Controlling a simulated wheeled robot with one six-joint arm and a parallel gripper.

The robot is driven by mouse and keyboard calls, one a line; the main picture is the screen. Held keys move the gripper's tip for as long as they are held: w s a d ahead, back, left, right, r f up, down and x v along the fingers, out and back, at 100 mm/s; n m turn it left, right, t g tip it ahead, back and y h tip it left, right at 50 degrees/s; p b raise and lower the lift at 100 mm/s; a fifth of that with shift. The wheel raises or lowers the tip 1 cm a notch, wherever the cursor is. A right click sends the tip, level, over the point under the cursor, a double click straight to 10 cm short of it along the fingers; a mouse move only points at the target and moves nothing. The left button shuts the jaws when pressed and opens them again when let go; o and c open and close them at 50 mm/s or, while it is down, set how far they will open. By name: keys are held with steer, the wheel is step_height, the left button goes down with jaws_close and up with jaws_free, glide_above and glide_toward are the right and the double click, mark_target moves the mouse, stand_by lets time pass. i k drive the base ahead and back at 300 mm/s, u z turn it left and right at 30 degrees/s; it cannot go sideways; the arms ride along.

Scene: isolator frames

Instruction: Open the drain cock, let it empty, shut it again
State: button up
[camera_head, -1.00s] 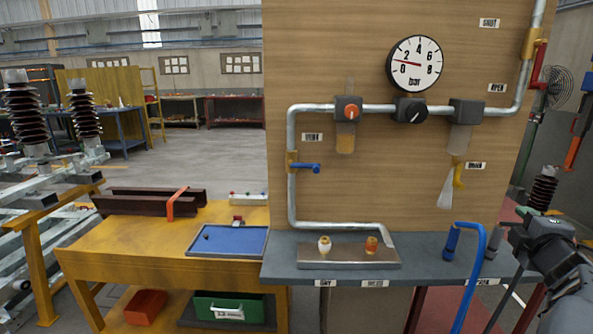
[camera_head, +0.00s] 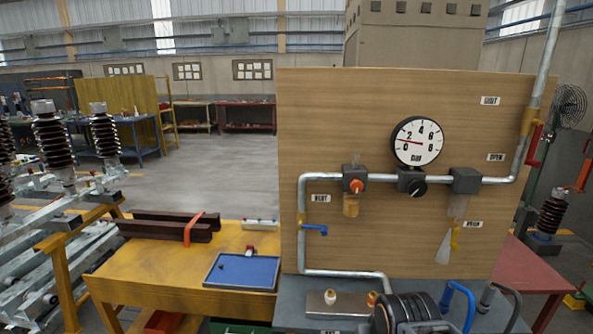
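The drain cock, with a yellow lever (camera_head: 455,238), hangs under the clear bowl (camera_head: 458,207) of the right-hand unit on the wooden board. Its lever slants downward. A pale translucent cone (camera_head: 443,249) spreads below it; I cannot tell whether it is a spray or a solid part. A small label (camera_head: 473,224) sits beside the cock. My dark ribbed arm end (camera_head: 408,314) is at the bottom edge, in front of the bench and well below the cock. Its fingers cannot be made out, and nothing is seen touching the cock.
A gauge (camera_head: 417,141) reads low, between 0 and 2. An orange-knob unit (camera_head: 355,185), a blue pipe lever (camera_head: 314,230) and a red lever (camera_head: 533,146) are on the pipework. A blue hose (camera_head: 464,292) stands near my arm. A yellow table (camera_head: 150,262) is at left.

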mark_target(457, 228)
steer(key=u, duration=2.5)
steer(key=k, duration=0.8)
steer(key=z, duration=1.9)
